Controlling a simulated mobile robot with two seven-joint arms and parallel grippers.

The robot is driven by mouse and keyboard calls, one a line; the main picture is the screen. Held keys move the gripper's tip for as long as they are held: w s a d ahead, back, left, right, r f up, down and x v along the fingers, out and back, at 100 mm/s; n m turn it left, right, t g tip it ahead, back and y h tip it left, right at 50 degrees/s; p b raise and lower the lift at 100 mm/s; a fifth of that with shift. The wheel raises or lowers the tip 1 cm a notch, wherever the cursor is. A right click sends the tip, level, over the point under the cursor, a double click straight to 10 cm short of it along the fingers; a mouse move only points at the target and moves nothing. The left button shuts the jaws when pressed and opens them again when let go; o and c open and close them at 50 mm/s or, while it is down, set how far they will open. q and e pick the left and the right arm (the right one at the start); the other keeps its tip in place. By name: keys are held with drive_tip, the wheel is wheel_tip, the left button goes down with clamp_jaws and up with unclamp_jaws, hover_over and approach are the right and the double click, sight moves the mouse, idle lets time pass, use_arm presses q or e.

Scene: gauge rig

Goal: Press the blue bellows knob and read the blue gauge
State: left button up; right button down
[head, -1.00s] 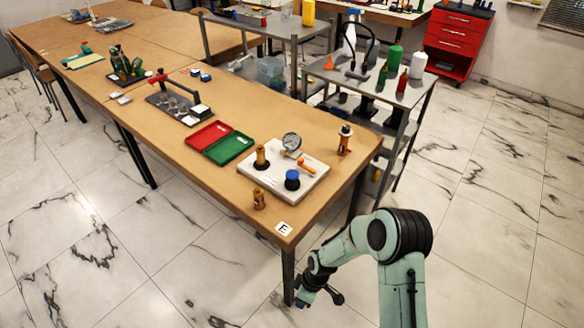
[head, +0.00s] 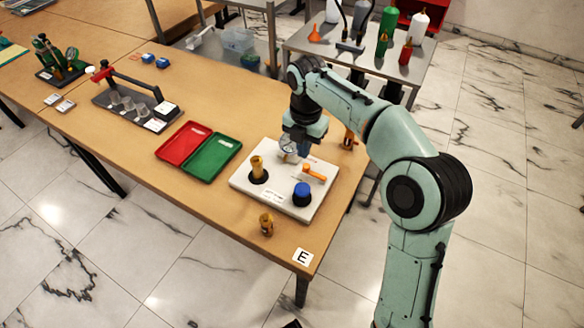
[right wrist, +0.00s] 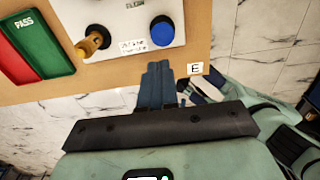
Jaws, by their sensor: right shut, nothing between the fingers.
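The white gauge board (head: 243,182) lies on the wooden table near its front right corner. The blue bellows knob (head: 302,189) stands upright on a dark base at the board's near right; it also shows in the right wrist view (right wrist: 162,33). The gauge (head: 287,147) is at the board's back, partly covered by my right gripper (head: 297,150), so I cannot read its dial. The right gripper is over the board's far side, apart from the knob. In the right wrist view its fingers (right wrist: 160,66) are together and empty. My left gripper is not in view.
A brass knob (head: 257,170) and an orange lever (head: 314,173) are on the board. A brass piece (head: 267,224) stands in front, and another is behind my arm. Red (head: 184,143) and green (head: 211,157) trays lie left. A metal cart (head: 330,42) stands behind.

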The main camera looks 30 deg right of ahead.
sight(303, 188)
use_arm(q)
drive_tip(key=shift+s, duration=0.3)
use_arm(e)
drive_tip(key=shift+s, duration=0.3)
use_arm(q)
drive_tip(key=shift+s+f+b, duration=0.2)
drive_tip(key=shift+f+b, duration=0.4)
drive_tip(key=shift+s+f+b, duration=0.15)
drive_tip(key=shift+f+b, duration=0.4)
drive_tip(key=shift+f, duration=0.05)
use_arm(e)
wheel_tip(303, 188, down, 14)
drive_tip(key=shift+w+r, duration=0.1)
drive_tip(key=shift+f, duration=0.2)
wheel_tip(303, 188, down, 2)
drive_tip(key=shift+f+b, duration=0.25)
drive_tip(key=shift+b, duration=0.2)
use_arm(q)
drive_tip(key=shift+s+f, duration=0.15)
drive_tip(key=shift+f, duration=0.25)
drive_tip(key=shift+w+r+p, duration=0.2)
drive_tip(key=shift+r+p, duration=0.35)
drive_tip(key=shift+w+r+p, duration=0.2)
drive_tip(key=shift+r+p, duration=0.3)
use_arm(e)
wheel_tip(303, 188, up, 14)
